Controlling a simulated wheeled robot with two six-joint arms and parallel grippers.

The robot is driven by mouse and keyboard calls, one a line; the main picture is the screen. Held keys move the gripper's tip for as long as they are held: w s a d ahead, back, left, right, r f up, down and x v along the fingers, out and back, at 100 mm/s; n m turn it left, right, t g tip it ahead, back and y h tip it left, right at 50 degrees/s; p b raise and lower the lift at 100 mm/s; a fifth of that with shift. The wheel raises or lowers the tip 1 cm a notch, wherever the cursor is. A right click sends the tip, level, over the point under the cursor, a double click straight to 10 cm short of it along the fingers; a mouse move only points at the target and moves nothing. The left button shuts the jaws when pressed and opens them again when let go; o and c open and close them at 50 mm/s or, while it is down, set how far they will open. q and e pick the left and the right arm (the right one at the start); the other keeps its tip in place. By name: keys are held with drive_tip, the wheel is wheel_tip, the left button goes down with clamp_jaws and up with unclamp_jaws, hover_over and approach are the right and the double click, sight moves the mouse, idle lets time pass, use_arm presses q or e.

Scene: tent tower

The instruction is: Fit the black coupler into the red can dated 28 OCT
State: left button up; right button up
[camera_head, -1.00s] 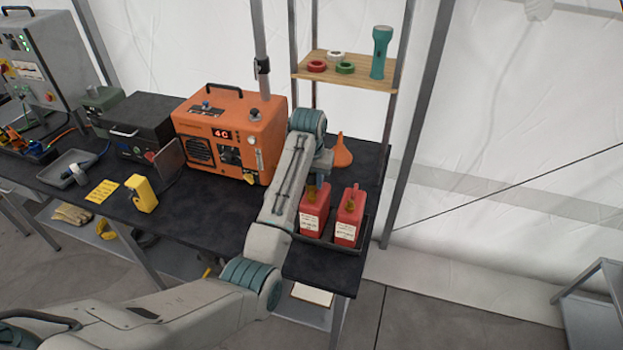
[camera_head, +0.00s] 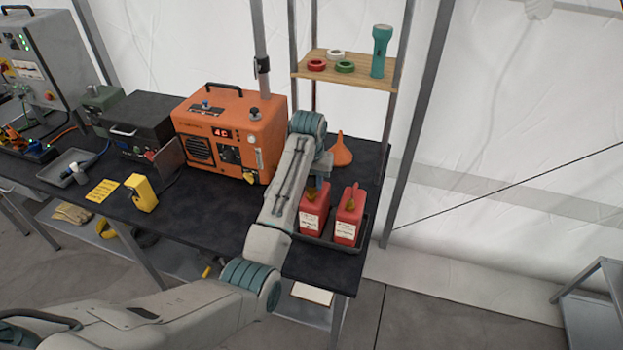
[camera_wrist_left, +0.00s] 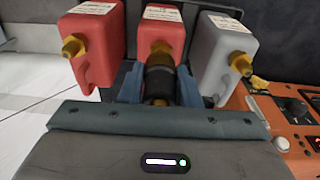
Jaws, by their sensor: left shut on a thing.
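My left gripper (camera_wrist_left: 160,90) is shut on the black coupler (camera_wrist_left: 160,76), which sits between its blue fingers in the left wrist view. The coupler lines up with the brass spout of the middle red can (camera_wrist_left: 150,28); I cannot tell whether it is seated on the spout. A second red can (camera_wrist_left: 97,40) stands to the left and a grey can (camera_wrist_left: 222,45) to the right. In the head view, the two red cans (camera_head: 312,222) (camera_head: 346,228) stand side by side; my left arm hides the grey one. The dates on their labels are too small to read. My right gripper is not in view.
The cans stand in a dark tray (camera_head: 328,244) at the right end of the black table. An orange generator (camera_head: 228,135) is to their left, an orange funnel (camera_head: 341,153) behind. A yellow device (camera_head: 141,193) stands farther left. A wooden shelf (camera_head: 345,70) rises behind.

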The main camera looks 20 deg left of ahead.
use_arm(q)
drive_tip(key=shift+f, duration=1.15)
drive_tip(key=o, duration=1)
